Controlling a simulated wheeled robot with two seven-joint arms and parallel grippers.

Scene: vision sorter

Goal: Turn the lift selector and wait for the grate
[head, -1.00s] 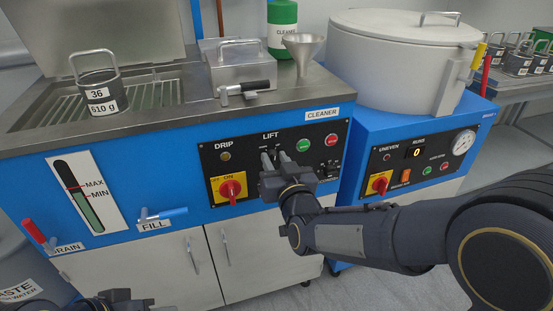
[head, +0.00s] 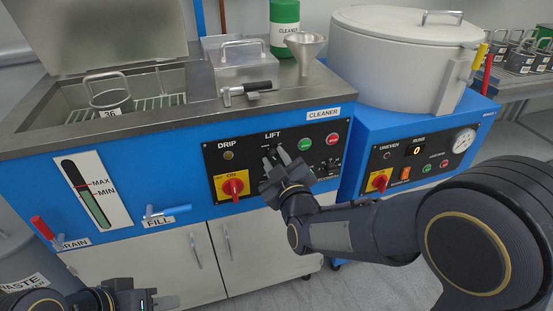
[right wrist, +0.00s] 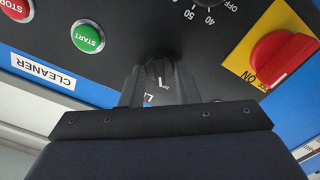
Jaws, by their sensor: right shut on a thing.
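The lift selector, a dark knob (right wrist: 158,72), sits under the LIFT label on the black panel (head: 214,160). My right gripper (head: 275,155) is shut on it, with a finger on each side in the right wrist view (right wrist: 158,88). The fingers hide much of the knob in the head view. The grate (head: 150,106) lies low inside the steel tank at left. A handled basket (head: 112,101) marked 36 stands on it, its lower part hidden by the tank's front rim. My left gripper (head: 158,301) is low at the bottom left, empty; its finger gap is unclear.
A red main switch (head: 233,186) at ON is left of the selector; green (head: 305,145) and red (head: 332,139) buttons are right of it. Fill (head: 166,212) and drain (head: 42,227) levers stick out in front. A white drum machine (head: 395,65) stands at right.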

